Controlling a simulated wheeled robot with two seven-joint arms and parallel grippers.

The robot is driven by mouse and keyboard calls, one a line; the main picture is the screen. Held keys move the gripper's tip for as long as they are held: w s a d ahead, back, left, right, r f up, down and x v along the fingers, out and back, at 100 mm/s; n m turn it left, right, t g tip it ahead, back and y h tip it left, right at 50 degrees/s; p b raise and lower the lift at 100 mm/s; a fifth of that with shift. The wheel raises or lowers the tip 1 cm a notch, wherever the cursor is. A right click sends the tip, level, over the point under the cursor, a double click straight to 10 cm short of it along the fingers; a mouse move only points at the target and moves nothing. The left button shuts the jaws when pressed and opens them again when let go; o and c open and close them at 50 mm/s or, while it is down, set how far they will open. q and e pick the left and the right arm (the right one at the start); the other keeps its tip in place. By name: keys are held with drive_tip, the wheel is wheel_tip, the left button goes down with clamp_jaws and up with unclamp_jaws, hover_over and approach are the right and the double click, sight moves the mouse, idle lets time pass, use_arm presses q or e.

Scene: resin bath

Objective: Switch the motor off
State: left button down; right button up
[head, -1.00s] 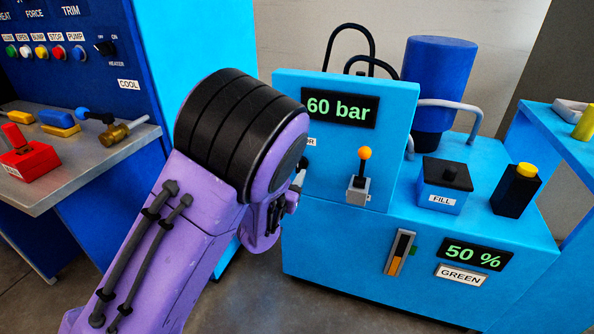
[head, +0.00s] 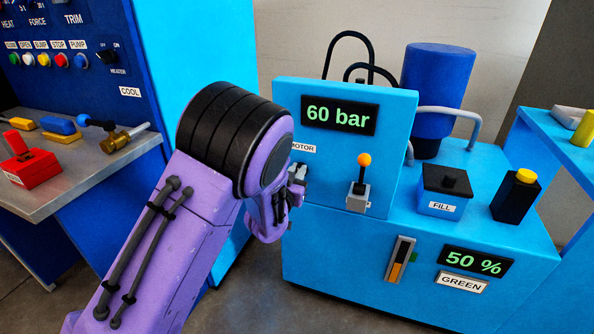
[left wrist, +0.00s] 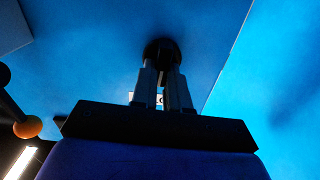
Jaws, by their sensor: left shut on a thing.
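The motor switch is a round black knob (left wrist: 162,50) on the blue front panel (head: 392,120), below the MOTOR label (head: 304,148). In the left wrist view, the two fingers of my left gripper (left wrist: 164,75) are shut on the knob. In the head view my left gripper (head: 298,178) is at the panel's left edge, and my purple forearm and the fingers hide most of the knob. I cannot tell which way the knob points. My right gripper is out of view.
A lever with an orange ball (head: 364,160) stands right of the knob; its ball also shows in the left wrist view (left wrist: 28,127). The display (head: 339,116) reads 60 bar. The FILL box (head: 447,188) and a yellow-topped button (head: 525,177) are further right. A control bench (head: 95,155) is left.

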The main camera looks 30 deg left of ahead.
use_arm(q)
drive_tip(key=shift+r+n, duration=0.15)
drive_tip(key=shift+n, duration=0.25)
drive_tip(key=shift+f, duration=0.2)
drive_tip(key=c, duration=1.1)
unclamp_jaws()
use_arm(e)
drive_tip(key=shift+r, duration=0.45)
use_arm(q)
drive_tip(key=p+v, duration=0.1)
drive_tip(key=v, duration=0.9)
drive_tip(key=shift+s, duration=0.3)
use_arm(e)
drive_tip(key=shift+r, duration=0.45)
